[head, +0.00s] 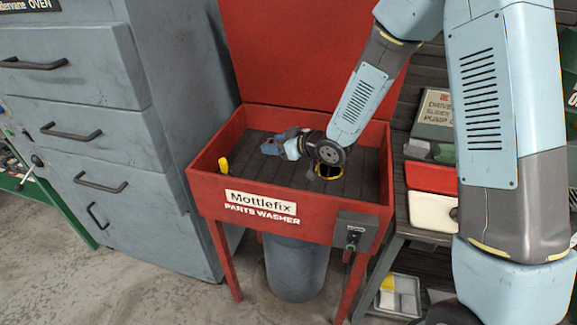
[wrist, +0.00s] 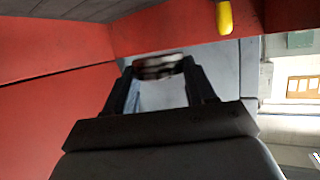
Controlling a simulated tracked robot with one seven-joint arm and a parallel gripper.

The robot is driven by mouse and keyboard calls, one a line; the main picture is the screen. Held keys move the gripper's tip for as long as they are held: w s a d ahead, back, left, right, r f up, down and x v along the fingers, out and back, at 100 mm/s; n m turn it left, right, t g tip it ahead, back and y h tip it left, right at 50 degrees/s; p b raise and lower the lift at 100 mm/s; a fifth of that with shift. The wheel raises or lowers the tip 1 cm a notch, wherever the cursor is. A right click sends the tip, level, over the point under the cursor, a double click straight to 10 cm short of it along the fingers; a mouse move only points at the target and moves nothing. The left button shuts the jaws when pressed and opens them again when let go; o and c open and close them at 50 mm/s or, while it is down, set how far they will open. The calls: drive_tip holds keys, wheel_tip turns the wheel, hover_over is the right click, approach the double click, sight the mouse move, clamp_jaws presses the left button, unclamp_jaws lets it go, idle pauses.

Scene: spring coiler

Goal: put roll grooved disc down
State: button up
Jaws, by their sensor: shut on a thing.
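My gripper (wrist: 160,68) is shut on the roll grooved disc (wrist: 158,66), which shows edge-on between the two fingertips in the wrist view. The disc looks silvery with dark and reddish bands. In the head view my gripper (head: 270,146) is over the basin of the red parts washer (head: 262,208), at the left end of my bent wrist. The disc cannot be made out clearly there. I cannot tell whether it touches the basin floor.
A yellow piece (head: 223,166) stands at the basin's left wall and also shows in the wrist view (wrist: 224,17). Grey drawers (head: 90,130) stand to the left. A bench with a red bin (head: 432,178) and a white bin (head: 432,212) is at the right.

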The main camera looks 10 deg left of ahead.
drive_tip(key=f, duration=0.2)
drive_tip(key=w+d+f, duration=0.1)
drive_tip(key=f, duration=0.1)
drive_tip(key=shift+f, duration=2.1)
drive_tip(key=shift+f, duration=0.15)
